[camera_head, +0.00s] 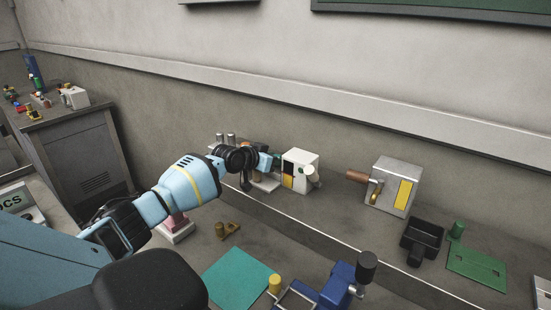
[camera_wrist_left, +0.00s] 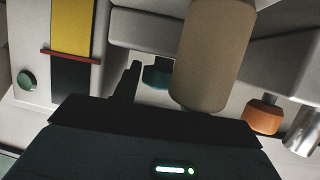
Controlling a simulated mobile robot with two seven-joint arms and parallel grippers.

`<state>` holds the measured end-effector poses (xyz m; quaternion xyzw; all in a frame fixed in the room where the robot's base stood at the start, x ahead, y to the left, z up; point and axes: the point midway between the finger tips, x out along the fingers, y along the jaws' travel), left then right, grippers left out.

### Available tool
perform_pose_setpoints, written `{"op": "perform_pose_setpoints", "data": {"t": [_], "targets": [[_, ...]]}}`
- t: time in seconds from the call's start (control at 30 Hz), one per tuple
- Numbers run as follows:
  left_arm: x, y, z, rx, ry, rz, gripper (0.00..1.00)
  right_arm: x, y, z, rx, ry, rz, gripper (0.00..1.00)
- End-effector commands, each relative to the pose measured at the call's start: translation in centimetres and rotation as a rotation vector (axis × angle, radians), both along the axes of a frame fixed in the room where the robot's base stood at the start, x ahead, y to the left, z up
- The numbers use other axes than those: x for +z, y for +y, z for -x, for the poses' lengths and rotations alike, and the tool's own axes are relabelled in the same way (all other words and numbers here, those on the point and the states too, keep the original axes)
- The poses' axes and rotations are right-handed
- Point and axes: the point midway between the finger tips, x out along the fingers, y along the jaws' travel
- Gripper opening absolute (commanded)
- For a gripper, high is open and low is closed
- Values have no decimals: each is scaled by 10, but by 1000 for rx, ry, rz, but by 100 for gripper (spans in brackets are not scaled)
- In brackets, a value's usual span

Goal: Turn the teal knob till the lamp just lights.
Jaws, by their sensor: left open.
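In the head view, my left gripper (camera_head: 272,163) reaches to the left side of a white box (camera_head: 304,160). It is open, and its fingers are mostly hidden. The box's front has a yellow and dark panel and a round green disc (camera_head: 301,170). The left wrist view shows this disc (camera_wrist_left: 27,80) dull green, with no glow; I cannot tell if it is the lamp. A dark teal piece (camera_wrist_left: 157,74), probably the knob, shows beside one dark finger (camera_wrist_left: 127,82). A beige cylinder partly covers it. I cannot tell if the gripper touches it. My right gripper is not in view.
The beige cylinder (camera_wrist_left: 205,55) is close in the left wrist view, with an orange piece (camera_wrist_left: 263,117) to its right. A teal mat (camera_head: 238,276) lies in front.

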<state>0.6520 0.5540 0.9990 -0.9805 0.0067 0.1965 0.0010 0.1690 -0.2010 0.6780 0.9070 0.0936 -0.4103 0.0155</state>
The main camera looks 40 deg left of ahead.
Motion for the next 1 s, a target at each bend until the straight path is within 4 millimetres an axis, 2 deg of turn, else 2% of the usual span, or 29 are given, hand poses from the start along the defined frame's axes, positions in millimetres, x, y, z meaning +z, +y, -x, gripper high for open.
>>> {"op": "perform_pose_setpoints", "data": {"t": [0.2, 0.5, 0.7, 1.0], "targets": [[14, 1, 24, -1, -4, -4, 42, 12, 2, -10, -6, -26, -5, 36], [25, 1, 55, 0, -2, -2, 42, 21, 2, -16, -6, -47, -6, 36], [28, 1, 65, 0, -1, -2, 42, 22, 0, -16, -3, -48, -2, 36], [29, 1, 67, 0, -1, -1, 42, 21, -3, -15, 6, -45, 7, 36]]}}
